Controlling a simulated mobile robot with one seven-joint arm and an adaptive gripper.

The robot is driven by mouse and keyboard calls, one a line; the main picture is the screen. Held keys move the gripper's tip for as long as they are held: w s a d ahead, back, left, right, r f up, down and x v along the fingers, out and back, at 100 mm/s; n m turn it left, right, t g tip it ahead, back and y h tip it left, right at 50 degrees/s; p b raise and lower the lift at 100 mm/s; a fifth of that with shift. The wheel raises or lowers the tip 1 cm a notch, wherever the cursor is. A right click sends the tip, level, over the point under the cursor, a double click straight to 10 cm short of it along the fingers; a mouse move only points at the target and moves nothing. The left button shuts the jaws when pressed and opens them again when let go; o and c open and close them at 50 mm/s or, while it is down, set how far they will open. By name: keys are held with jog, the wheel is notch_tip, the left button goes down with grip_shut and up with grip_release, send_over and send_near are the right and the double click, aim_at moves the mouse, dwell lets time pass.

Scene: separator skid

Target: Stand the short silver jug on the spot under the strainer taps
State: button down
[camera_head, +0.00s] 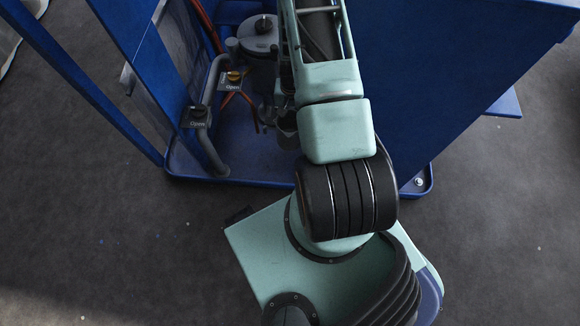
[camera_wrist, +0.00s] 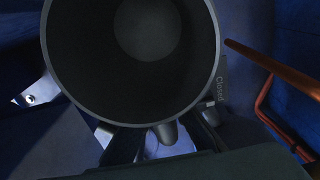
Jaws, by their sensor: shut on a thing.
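The short jug (camera_wrist: 75,60) fills the upper middle of the wrist view. I look down into its round, dark grey open mouth. My gripper (camera_wrist: 163,140) is at the jug's near side, its dark fingers reaching up under the rim. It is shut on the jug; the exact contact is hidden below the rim. In the head view my arm covers the gripper. The strainer (camera_head: 258,42) is a grey lidded vessel inside the blue skid. The strainer taps and the spot under them cannot be made out clearly.
A "Closed" tag (camera_wrist: 220,88) and a copper pipe (camera_wrist: 275,70) lie right of the jug. Blue panels (camera_head: 470,60) flank the bay; the skid tray has a raised lip (camera_head: 235,181).

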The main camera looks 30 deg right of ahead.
notch_tip(320, 180, down, 28)
jog(key=b, duration=0.9)
jog(key=shift+b, duration=0.3)
jog(key=shift+f, duration=0.15)
jog(key=c, duration=2.5)
grip_release()
jog(key=shift+c, duration=0.2)
jog(key=o, duration=0.5)
notch_tip(320, 180, up, 12)
jog(key=p, duration=0.4)
jog(key=shift+p, duration=0.35)
